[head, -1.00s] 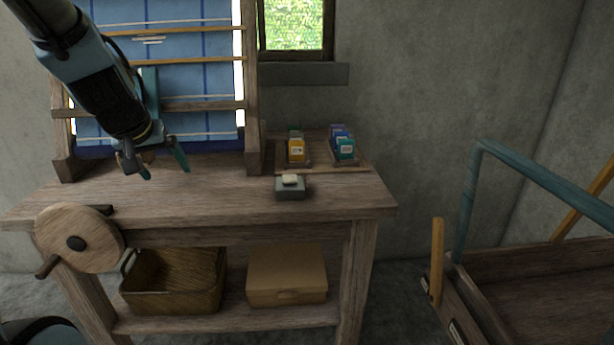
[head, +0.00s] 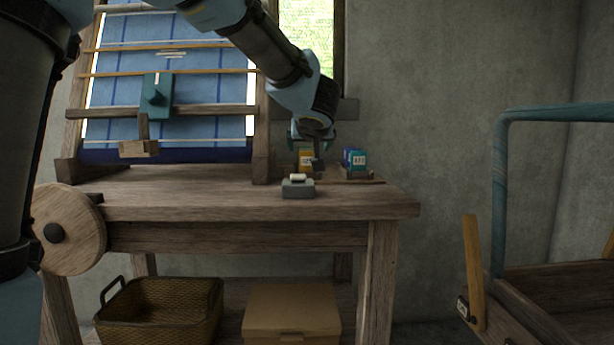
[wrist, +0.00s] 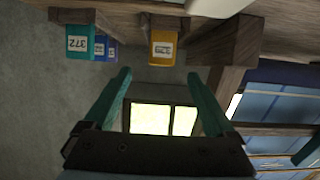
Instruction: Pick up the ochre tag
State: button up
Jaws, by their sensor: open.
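The ochre tag (head: 305,158) stands upright on the table at the back, below the window, partly covered by my gripper in the head view. In the wrist view, which is upside down, the ochre tag (wrist: 163,50) carries a white label and stands in a wooden holder (wrist: 163,22). My gripper (wrist: 158,74) is open and empty, with its two teal fingers apart and the tag lying between their directions, beyond the tips. In the head view my gripper (head: 312,160) hangs close to the tag; contact cannot be told.
Teal tag (head: 358,160) and blue tags (wrist: 104,47) stand beside it in another holder. A grey block (head: 298,188) with a pale top sits in front. The loom frame's wooden post (wrist: 228,42) is close by. The table's right front (head: 375,205) is clear.

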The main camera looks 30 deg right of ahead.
aim_at(307, 152)
jog(key=b+x, duration=0.2)
jog(key=x, duration=0.6)
jog(key=shift+w+a+r+b, duration=0.1)
jog(key=shift+w+a+b, duration=0.1)
jog(key=shift+b, duration=0.2)
jog(key=shift+w+d, duration=0.15)
jog(key=shift+w, duration=0.05)
jog(key=shift+c, duration=0.2)
jog(key=c, duration=1.4)
